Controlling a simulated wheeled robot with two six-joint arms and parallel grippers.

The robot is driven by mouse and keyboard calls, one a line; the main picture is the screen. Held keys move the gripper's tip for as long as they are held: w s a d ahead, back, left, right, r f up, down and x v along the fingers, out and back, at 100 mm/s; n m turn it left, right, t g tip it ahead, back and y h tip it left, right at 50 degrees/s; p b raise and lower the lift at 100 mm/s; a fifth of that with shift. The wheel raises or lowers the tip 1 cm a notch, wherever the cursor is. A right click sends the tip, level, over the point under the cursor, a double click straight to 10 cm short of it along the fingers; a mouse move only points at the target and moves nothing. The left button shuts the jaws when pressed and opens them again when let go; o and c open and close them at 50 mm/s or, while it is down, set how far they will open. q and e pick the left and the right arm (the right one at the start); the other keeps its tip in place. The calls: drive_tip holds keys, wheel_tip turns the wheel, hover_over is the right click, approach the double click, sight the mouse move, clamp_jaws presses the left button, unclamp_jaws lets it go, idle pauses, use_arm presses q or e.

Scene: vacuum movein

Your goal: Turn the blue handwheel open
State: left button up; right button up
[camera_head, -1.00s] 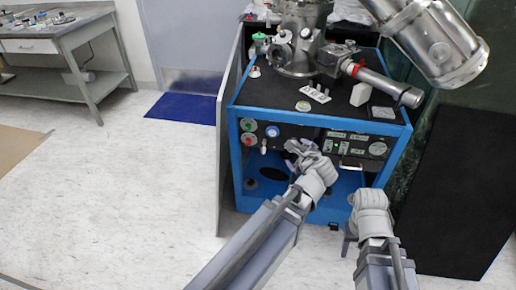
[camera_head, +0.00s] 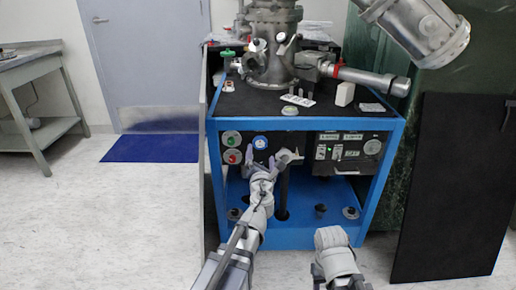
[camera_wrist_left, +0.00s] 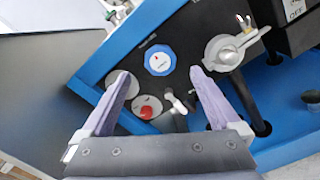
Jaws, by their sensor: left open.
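The blue handwheel (camera_head: 260,142) is a small round blue knob with a white centre on the blue cabinet's front panel. It also shows in the left wrist view (camera_wrist_left: 159,60), beyond and between the two fingertips. My left gripper (camera_head: 261,161) is open and empty, just in front of and slightly below the handwheel; its fingers (camera_wrist_left: 161,77) appear apart from the handwheel. My right gripper (camera_head: 331,238) is low in front of the cabinet; its fingers are hidden.
A red knob (camera_wrist_left: 147,107) sits beside a small white-handled valve (camera_wrist_left: 177,101). A grey metal valve (camera_wrist_left: 229,47) is right of the handwheel. Steel vacuum equipment (camera_head: 270,45) stands on the cabinet (camera_head: 385,130). A grey side panel (camera_head: 209,150) borders its left. Floor at left is clear.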

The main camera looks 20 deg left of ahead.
sight(261, 143)
use_arm(q)
drive_tip(key=x, duration=0.7)
drive_tip(key=shift+w+a+f, duration=0.1)
drive_tip(key=shift+w, duration=0.3)
drive_tip(key=c, duration=1.4)
